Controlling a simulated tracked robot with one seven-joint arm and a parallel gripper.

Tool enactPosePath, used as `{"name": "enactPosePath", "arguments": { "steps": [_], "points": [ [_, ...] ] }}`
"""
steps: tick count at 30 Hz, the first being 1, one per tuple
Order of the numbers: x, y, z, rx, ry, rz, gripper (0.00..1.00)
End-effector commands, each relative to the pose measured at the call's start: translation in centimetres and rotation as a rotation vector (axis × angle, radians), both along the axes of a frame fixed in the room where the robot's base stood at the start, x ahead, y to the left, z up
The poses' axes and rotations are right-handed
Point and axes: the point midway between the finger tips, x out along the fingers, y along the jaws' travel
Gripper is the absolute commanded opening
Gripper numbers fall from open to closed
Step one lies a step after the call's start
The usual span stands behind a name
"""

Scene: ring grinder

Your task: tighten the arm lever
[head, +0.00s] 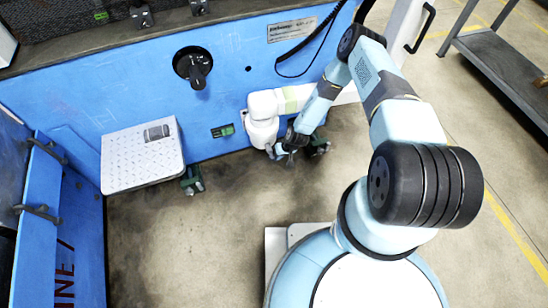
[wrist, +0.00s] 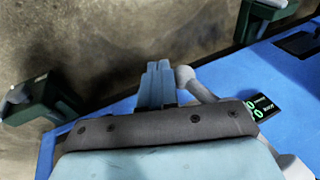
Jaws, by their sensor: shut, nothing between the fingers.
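In the wrist view, my gripper (wrist: 158,78) points away from the camera with its light blue fingers together and nothing between them. A grey lever with a rounded end (wrist: 187,76) is close beside the fingers, on their right. It runs back behind the dark edge of my gripper body, so its base is hidden. I cannot tell whether the fingers touch it. In the head view, my gripper (head: 290,150) is low in front of the blue machine panel (head: 232,75). My own arm hides much of that spot, and I cannot make out the lever there.
Green clamp-like blocks (wrist: 48,108) stand on both sides in the wrist view. A small black sign with green marks (wrist: 264,105) is on the blue panel. A black knob (head: 193,67) and a white metal step plate (head: 142,155) are left. The floor in front is clear.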

Motion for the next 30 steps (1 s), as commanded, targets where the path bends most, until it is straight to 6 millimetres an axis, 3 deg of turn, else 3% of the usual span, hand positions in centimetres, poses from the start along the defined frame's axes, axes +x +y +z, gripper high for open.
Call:
{"name": "enactPosePath", "arguments": {
  "steps": [25, 30],
  "points": [
    [0.0, -0.2, 0.0, 0.0, -0.001, -0.001, 0.0],
    [0.1, -1.3, 0.5, -0.001, -0.001, -0.001, 0.0]
  ]
}}
